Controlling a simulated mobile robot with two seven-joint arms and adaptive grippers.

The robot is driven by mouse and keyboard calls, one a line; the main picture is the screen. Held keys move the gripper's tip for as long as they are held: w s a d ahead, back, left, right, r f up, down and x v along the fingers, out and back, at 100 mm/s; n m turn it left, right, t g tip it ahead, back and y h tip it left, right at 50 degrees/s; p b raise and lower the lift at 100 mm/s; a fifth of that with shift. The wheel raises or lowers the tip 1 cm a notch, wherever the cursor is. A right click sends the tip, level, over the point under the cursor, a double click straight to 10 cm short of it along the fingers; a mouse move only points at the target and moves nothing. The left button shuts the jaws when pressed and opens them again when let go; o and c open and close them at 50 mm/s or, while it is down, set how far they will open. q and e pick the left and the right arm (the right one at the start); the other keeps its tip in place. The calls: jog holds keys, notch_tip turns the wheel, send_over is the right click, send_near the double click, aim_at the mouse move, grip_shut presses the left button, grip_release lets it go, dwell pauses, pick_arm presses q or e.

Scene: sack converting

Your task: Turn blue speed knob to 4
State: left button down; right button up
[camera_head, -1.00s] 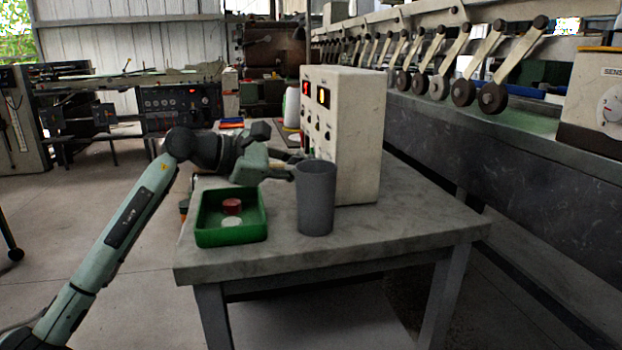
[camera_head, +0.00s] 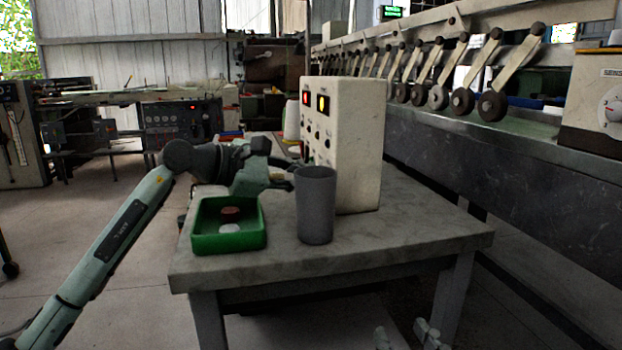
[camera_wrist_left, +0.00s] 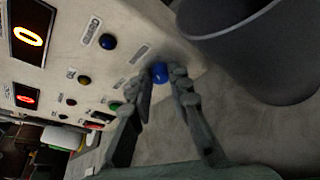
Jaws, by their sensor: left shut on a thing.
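A white control box (camera_head: 350,150) stands on the table, its panel facing left. In the left wrist view, a bright blue knob (camera_wrist_left: 159,72) is at the panel's edge between the fingertips of my left gripper (camera_wrist_left: 162,88), which is shut on it. A second, darker blue knob (camera_wrist_left: 107,41) is apart from the fingers. The labels and knob pointer are too small to read. In the head view my left gripper (camera_head: 287,178) reaches the panel, its tips partly hidden behind the grey cup. My right gripper (camera_head: 408,338) is at the bottom edge, fingers apart, empty.
The grey cup (camera_head: 316,205) stands close in front of the box. A green tray (camera_head: 230,242) with a red and a white round piece is left of it. The table's front right (camera_head: 420,225) is clear. A long machine (camera_head: 520,150) runs along the right.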

pick_arm(q)
jog(key=c, duration=1.4)
grip_release()
jog(key=shift+a, duration=0.1)
jog(key=v, duration=1.2)
